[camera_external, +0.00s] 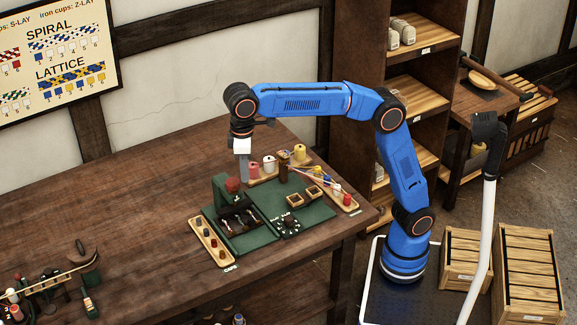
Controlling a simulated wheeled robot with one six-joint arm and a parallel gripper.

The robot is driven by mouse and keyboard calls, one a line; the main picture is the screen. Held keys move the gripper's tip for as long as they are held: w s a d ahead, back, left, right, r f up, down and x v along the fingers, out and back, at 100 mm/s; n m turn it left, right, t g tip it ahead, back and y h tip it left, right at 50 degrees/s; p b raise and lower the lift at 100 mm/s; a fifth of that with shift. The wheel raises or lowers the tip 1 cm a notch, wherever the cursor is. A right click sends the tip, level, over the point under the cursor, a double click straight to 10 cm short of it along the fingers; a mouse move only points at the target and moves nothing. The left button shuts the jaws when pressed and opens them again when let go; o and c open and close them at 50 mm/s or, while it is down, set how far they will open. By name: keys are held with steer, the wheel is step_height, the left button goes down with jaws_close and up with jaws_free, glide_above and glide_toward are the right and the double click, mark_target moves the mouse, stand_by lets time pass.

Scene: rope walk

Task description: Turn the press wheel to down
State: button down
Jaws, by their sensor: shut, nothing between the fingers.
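My gripper (244,176) points down over the work table. It is shut and empty, with its fingertips close to the top of a small green press (221,190). A red part (232,185) shows at the top of the press, just below and left of the fingertips; it may be the press wheel, but it is too small to tell. Whether the fingertips touch it, and which way the wheel is set, I cannot tell. Dark parts (238,217) lie below the press on a green base.
A round black dial (288,226) sits right of the press. A wooden tray of caps (201,232) lies to the left. Thread spools (269,164), two small wooden boxes (296,199) and another tray (349,206) stand behind and right.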

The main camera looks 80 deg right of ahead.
mark_target(233, 185)
steer(key=shift+r, duration=1.6)
steer(key=w+d+f, duration=0.1)
steer(key=d+f, duration=0.2)
steer(key=f, duration=0.3)
steer(key=shift+w, duration=0.25)
steer(key=shift+d, duration=0.1)
steer(key=shift+s+a, duration=0.35)
steer(key=shift+a, duration=0.4)
steer(key=shift+a, duration=0.75)
stand_by(0.4)
steer(key=shift+s, duration=0.1)
